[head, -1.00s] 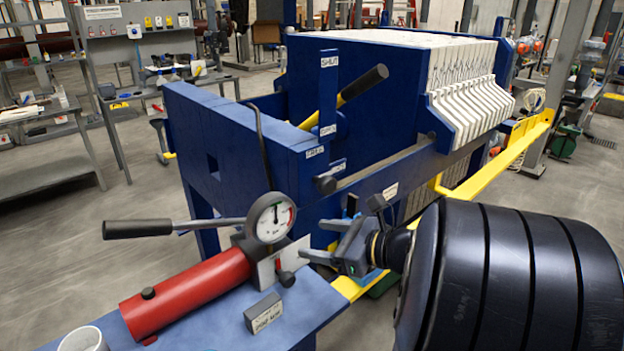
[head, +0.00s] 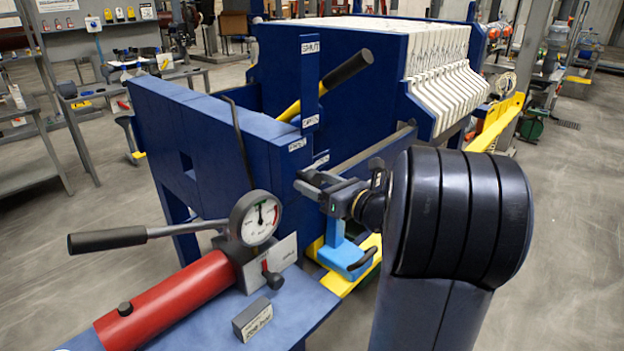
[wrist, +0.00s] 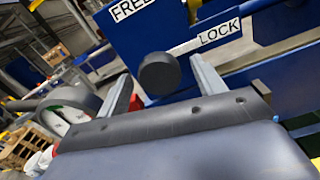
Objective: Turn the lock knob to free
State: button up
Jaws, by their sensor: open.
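In the wrist view the lock knob (wrist: 158,73) is a dark round knob between the two grey fingers of my gripper (wrist: 161,70). Gaps show on both sides of it, so the fingers are open and not closed on it. The blue plate behind carries a FREE label (wrist: 132,8) at the upper left and a LOCK label (wrist: 220,31) to the right. A light grey bar runs from behind the knob toward LOCK. In the head view my gripper (head: 306,183) is at the press's side, and I cannot make out the knob there.
A long black-ended lever (head: 347,68) stands above on the blue press frame (head: 215,140). A red cylinder (head: 175,301), a gauge (head: 255,217) and a pump handle (head: 108,238) are at the lower left. A yellow rail (head: 496,122) runs to the right.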

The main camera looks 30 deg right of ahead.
jog(key=shift+x, duration=0.95)
jog(key=c, duration=1)
